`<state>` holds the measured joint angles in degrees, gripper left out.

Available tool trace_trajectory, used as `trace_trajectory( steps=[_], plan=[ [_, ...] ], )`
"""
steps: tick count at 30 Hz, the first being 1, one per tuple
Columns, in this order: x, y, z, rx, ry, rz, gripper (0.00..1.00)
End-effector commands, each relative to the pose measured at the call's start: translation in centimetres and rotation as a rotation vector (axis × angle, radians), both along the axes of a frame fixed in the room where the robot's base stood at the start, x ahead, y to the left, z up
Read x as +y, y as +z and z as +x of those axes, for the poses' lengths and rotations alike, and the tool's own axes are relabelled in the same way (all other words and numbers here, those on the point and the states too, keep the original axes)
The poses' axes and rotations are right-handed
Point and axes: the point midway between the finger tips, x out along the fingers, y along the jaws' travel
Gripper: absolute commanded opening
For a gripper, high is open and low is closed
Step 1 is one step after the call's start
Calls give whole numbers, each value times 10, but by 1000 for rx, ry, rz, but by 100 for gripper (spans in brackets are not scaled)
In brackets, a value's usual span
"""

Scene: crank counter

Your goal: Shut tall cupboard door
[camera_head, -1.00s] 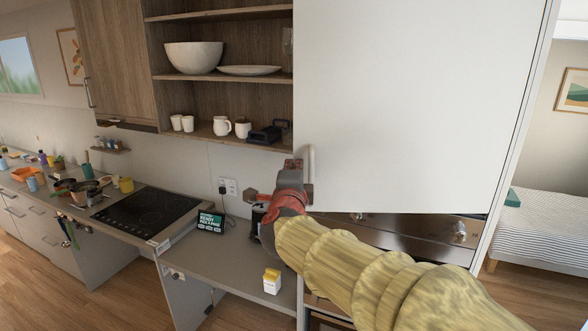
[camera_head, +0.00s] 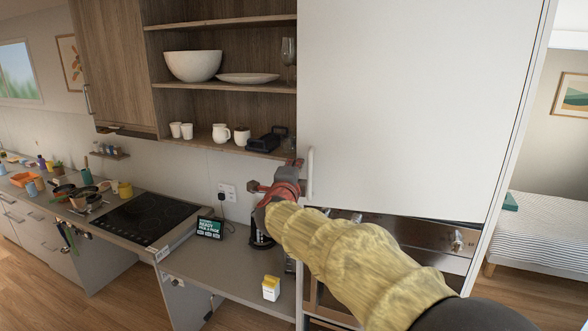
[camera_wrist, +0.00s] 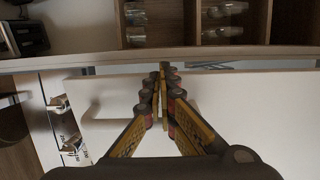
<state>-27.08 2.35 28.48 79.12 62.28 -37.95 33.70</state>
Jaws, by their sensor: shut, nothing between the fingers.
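The tall cupboard door (camera_head: 415,100) is a large white panel filling the right half of the head view. Its pale vertical bar handle (camera_head: 310,172) is near its lower left edge. In the wrist view the white door (camera_wrist: 255,110) lies below a cupboard edge, with a narrow gap between them; it looks slightly ajar, though the exact angle is hard to tell. My gripper (camera_wrist: 162,70) is shut and empty, its fingertips at the door's edge; contact is unclear. In the head view my gripper (camera_head: 278,183) is just left of the handle, partly hidden by my wrist.
Open shelves (camera_head: 225,88) with a bowl, a plate and mugs adjoin the door on the left. Below are a counter (camera_head: 225,266) with a small yellow-and-white box (camera_head: 271,288), a dark display (camera_head: 210,227) and an oven (camera_head: 400,235). A bed (camera_head: 545,235) stands at right.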

Motion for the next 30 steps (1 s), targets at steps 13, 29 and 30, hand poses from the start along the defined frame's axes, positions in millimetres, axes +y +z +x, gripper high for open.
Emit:
trace_trajectory(
  steps=[13, 29, 30],
  plan=[
    [-6, -1, 35, 0, 1, -1, 0],
    [-8, -1, 34, 0, 0, 0, 0],
    [-9, -2, 34, 0, 0, 0, 0]
  ],
)
